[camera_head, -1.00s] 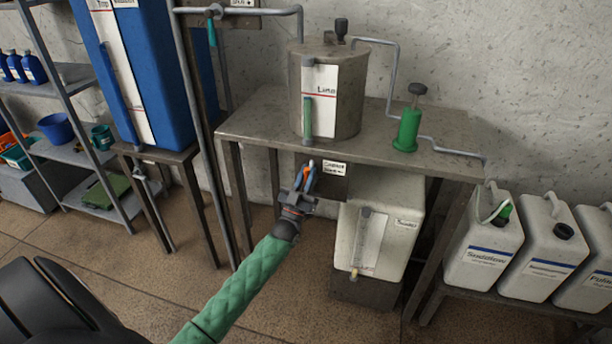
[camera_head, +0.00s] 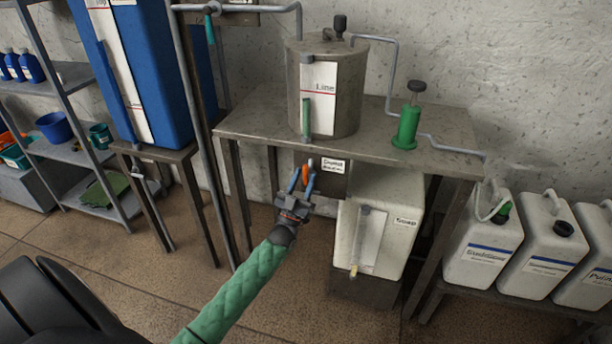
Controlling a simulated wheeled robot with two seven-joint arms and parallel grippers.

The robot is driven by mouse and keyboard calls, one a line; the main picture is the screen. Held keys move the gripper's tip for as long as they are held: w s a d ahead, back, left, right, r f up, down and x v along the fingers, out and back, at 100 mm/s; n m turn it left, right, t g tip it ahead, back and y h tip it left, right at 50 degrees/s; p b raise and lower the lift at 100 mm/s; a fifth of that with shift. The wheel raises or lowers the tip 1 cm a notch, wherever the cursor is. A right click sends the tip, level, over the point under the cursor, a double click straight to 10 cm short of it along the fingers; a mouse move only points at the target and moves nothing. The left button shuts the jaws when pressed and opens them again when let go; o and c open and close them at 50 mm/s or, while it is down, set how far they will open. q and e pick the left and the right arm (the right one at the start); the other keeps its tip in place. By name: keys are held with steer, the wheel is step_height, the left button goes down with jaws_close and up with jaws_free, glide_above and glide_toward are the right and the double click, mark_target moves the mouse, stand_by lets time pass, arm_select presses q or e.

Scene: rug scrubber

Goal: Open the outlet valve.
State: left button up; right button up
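A small orange handle-like piece (camera_head: 305,173) shows below the front edge of the metal table, under the steel tank (camera_head: 347,75) and beside a small white label. It looks like the outlet valve's handle, but its shape is too small to be sure. My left gripper (camera_head: 301,181) comes up from below in front of it. Its two blue fingers are apart, with the orange piece between or just beyond their tips. I cannot tell whether they touch it. My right gripper is not in view.
The metal table (camera_head: 255,130) overhangs my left gripper. A white container (camera_head: 405,190) stands close to its right. A green pump (camera_head: 406,128) is on the table. A blue tank (camera_head: 170,70) stands left, and white canisters (camera_head: 484,243) stand right.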

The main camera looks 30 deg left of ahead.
mark_target(305, 178)
arm_select(q)
steer(key=v, duration=0.4)
steer(key=shift+f+b, duration=0.2)
steer(key=shift+b, duration=0.2)
steer(key=shift+s+d+f, duration=0.1)
steer(key=shift+s+f, duration=0.35)
steer(key=shift+s, duration=0.15)
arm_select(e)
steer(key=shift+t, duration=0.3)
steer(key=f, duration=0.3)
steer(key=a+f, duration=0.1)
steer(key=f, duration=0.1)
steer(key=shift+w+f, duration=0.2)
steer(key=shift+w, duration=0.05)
arm_select(q)
steer(key=shift+f, duration=0.1)
steer(key=b+v, duration=0.2)
steer(key=v, duration=0.6)
steer(key=shift+s+f, duration=0.2)
steer(key=shift+s, duration=0.15)
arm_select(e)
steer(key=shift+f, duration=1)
arm_select(q)
steer(key=shift+w, duration=0.1)
